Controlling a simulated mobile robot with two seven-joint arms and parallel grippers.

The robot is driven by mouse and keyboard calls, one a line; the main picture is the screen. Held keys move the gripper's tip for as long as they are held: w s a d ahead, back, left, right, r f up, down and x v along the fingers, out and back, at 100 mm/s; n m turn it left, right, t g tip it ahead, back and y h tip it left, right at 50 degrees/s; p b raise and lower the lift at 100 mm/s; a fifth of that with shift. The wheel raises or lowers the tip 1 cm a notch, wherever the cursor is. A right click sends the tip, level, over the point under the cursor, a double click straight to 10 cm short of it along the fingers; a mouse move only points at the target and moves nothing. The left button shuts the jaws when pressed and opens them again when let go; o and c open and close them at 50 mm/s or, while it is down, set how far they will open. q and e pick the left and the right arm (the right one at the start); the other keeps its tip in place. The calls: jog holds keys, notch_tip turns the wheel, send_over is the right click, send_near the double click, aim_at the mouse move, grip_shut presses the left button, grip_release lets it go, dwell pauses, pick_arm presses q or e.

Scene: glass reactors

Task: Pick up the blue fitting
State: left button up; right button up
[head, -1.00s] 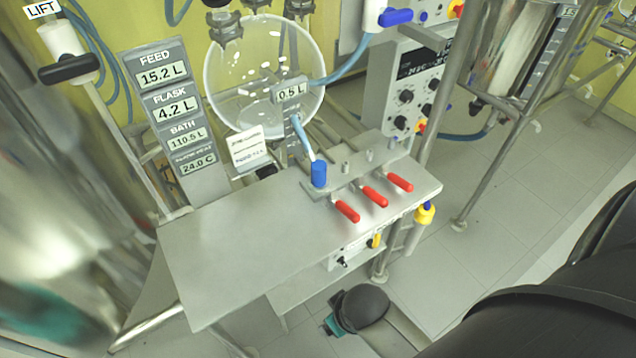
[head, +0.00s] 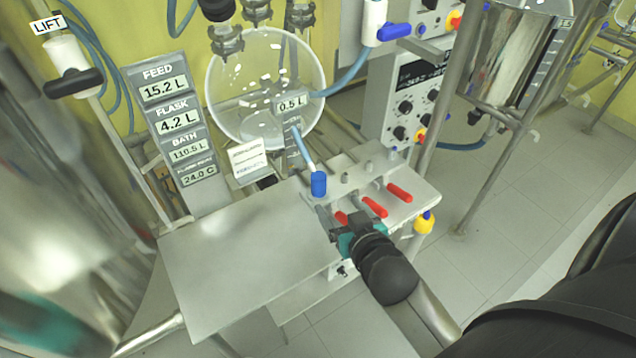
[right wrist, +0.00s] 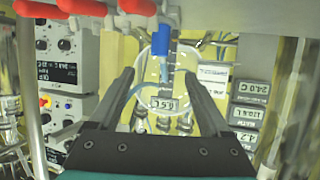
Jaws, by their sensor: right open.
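The blue fitting (head: 318,184) is a small blue cylinder at the end of a light blue hose. My right gripper (head: 337,209) is over the front of the valve strip, just below and right of the fitting. In the right wrist view my right gripper (right wrist: 158,78) has its fingers wide apart with nothing between them. My left gripper is not identifiable.
Several red handles (head: 374,206) stick out beside my right gripper; it covers part of the left one. A round glass flask (head: 235,80) hangs behind the strip. A display column (head: 180,125) stands at left. The steel table top (head: 235,255) is bare. A yellow fitting (head: 424,222) hangs at the right edge.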

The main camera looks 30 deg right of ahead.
aim_at(321, 183)
jog(key=b+x, duration=0.2)
jog(key=x, duration=0.8)
jog(key=shift+a, duration=0.1)
jog(key=shift+b+x, duration=0.8)
jog(key=shift+x, duration=1.8)
jog(key=shift+c, duration=0.3)
jog(key=shift+s, duration=0.1)
grip_shut()
